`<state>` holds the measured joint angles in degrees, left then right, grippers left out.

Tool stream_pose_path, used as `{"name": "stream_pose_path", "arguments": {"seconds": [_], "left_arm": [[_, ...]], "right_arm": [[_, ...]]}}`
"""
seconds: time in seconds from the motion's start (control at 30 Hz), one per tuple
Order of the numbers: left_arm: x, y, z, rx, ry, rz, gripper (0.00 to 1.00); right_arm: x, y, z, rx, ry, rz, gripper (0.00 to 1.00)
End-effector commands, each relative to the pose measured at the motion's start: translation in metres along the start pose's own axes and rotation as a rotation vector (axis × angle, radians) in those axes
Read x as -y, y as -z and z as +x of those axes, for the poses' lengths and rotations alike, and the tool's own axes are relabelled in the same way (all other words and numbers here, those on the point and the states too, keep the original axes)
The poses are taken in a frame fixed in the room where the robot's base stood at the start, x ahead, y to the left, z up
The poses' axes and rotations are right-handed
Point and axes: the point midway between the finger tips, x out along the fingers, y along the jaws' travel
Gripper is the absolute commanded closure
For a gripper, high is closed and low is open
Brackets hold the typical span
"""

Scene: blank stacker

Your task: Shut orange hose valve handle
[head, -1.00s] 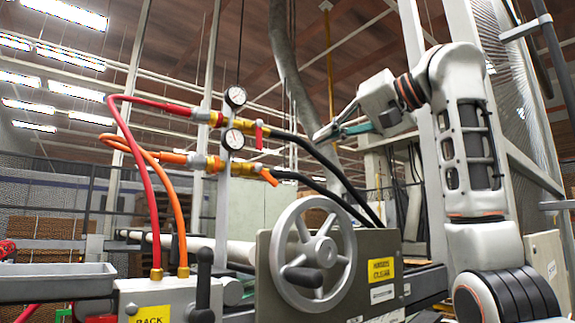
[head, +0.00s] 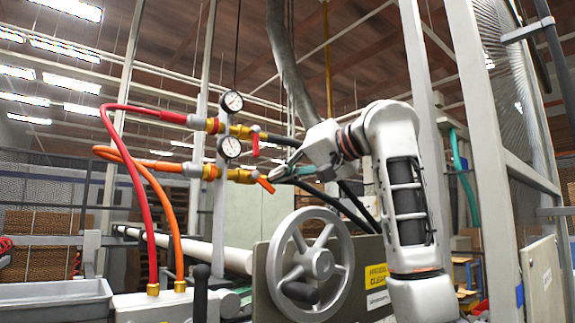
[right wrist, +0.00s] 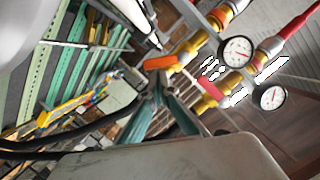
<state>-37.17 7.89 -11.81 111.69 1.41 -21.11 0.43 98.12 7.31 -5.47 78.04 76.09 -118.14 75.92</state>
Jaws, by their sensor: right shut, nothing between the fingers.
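The orange valve handle (head: 265,184) sits at the right end of the lower brass fitting, on the orange hose's line, and slants down to the right in the head view. In the right wrist view the orange handle (right wrist: 160,62) lies just beyond my fingertips. My right gripper (head: 274,178) reaches in from the right with its fingers shut and empty. Its tips are right beside the handle; I cannot tell whether they touch it. The teal fingers also show in the right wrist view (right wrist: 157,85). My left gripper is not in view.
A red valve handle (head: 255,142) hangs from the upper fitting, close above. Two gauges (head: 232,102) stand by the fittings. Black hoses run down to the right behind my gripper. A grey handwheel (head: 318,262) stands below. A metal post (head: 480,130) stands right of my arm.

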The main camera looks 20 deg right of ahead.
Motion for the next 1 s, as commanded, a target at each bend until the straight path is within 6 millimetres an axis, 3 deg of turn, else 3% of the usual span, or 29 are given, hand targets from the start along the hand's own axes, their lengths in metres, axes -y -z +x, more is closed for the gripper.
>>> {"name": "stream_pose_path", "arguments": {"seconds": [1.0], "left_arm": [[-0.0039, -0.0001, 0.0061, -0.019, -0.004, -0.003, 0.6]], "right_arm": [[-0.0029, -0.0073, 0.0015, 0.0, 0.024, 0.095, 1.0]]}}
